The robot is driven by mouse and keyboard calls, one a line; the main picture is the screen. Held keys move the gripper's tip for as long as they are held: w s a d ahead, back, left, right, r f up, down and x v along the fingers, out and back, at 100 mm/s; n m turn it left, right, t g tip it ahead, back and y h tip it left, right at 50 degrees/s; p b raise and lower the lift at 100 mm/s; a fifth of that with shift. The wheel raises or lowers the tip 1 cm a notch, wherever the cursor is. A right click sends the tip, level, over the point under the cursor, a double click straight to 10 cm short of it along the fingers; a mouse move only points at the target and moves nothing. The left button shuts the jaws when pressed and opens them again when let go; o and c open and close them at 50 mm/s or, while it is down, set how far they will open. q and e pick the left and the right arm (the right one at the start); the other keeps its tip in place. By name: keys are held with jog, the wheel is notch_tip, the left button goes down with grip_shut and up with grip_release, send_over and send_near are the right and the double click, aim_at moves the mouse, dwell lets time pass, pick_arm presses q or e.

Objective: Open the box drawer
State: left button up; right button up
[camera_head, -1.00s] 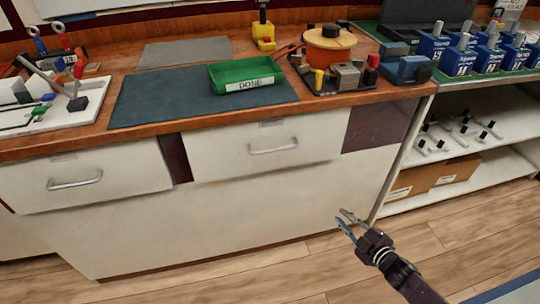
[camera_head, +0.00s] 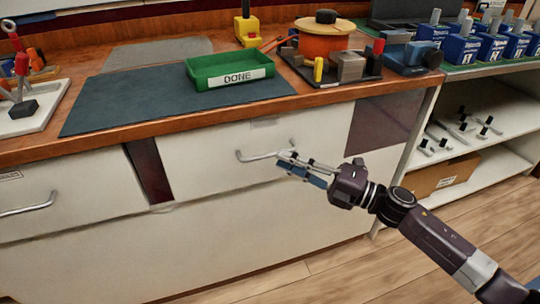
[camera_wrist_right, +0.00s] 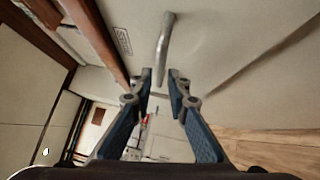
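A white drawer (camera_head: 210,165) is in the cabinet front below the workbench, closed as far as I can tell. Its silver bar handle (camera_head: 252,157) shows left of my right gripper (camera_head: 284,164). A second white drawer (camera_head: 70,195) with its own handle (camera_head: 25,209) is further left. My right gripper's fingers are apart with nothing between them, close to the right end of the handle. In the right wrist view the handle (camera_wrist_right: 165,42) lies just beyond the open fingertips (camera_wrist_right: 160,78). The drawer labels are too small to read. My left gripper is not in view.
On the wooden benchtop (camera_head: 100,140) are a dark mat (camera_head: 130,102), a green tray marked DONE (camera_head: 232,70) and an orange spool (camera_head: 318,42). Open shelves (camera_head: 480,155) with a cardboard box (camera_head: 445,175) stand at the right. The floor before the cabinet is free.

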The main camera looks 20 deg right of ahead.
aim_at(270, 155)
jog(key=shift+x, duration=2.4)
jog(key=shift+c, duration=0.2)
jog(key=shift+f, duration=0.1)
grip_shut()
